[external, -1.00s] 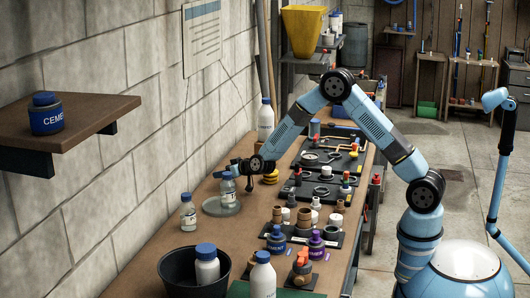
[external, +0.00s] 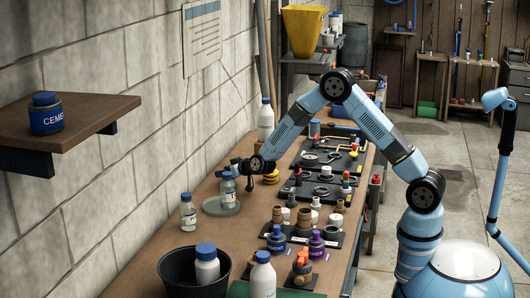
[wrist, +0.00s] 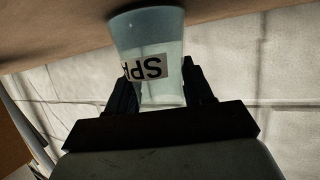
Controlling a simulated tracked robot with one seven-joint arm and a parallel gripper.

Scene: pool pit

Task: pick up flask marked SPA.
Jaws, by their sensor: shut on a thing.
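The flask marked SPA (wrist: 148,68) is a clear vessel with a white label and black letters, upside down in the wrist view. My gripper (wrist: 160,88) has a dark finger on each side of it and is shut on it. In the external view the blue-capped flask (external: 228,190) is upright at a round clear dish (external: 210,208) on the bench, with my gripper (external: 238,168) at its upper part. Whether its base touches the dish is not clear. A similar flask (external: 188,213) stands to the left and nearer the camera; its label is too small to read.
A black bucket (external: 168,272) holding a white bottle is at the near end of the bench. A tall white bottle (external: 265,120) stands behind my gripper. Fittings and jars crowd the right side. A wall shelf (external: 95,118) with a cement jar (external: 46,118) is at left.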

